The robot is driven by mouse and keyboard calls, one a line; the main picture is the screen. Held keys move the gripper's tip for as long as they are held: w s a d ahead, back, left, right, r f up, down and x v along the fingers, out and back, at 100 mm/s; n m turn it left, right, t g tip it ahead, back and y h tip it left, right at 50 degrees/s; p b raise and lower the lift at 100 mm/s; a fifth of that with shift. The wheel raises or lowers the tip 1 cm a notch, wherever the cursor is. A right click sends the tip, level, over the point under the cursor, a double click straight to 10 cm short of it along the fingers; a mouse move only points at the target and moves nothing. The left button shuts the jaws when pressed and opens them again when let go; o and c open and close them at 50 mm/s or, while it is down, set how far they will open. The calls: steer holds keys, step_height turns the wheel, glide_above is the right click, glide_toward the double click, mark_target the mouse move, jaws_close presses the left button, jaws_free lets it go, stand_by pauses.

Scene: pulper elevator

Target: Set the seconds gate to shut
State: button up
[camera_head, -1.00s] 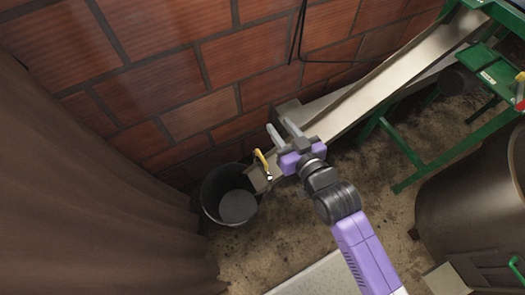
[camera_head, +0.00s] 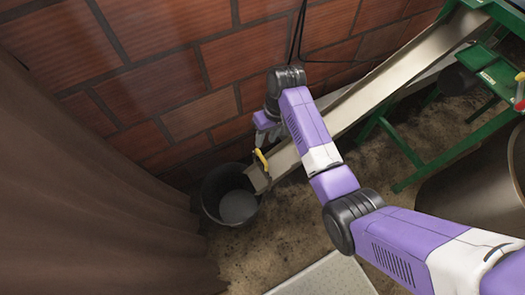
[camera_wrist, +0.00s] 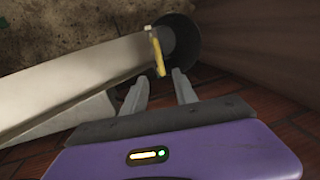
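The seconds gate shows as a yellow handle (camera_head: 261,160) at the lower end of the sloping metal chute (camera_head: 372,98), beside the dark bucket (camera_head: 208,188). In the wrist view the yellow handle (camera_wrist: 158,56) stands at the chute's end, beyond my fingertips. My gripper (camera_wrist: 160,84) is open, with two grey fingers apart and nothing between them. In the head view my gripper (camera_head: 264,136) is just above the handle near the brick wall, partly hidden by my arm. I cannot tell whether the fingers touch the handle.
The brick wall (camera_head: 165,75) stands close behind the chute. A brown curtain (camera_head: 90,180) hangs on the left. A green frame (camera_head: 405,145) supports the chute on the right, near a large round drum (camera_head: 480,185). A pale platform (camera_head: 325,278) lies at the front.

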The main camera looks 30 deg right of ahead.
mark_target(261, 155)
steer(key=f, duration=0.2)
steer(key=a+f, duration=0.1)
steer(key=f, duration=0.4)
steer(key=shift+s+a+f, duration=0.25)
steer(key=shift+a+f, duration=0.05)
steer(key=shift+c, duration=0.2)
jaws_close()
stand_by(1.1)
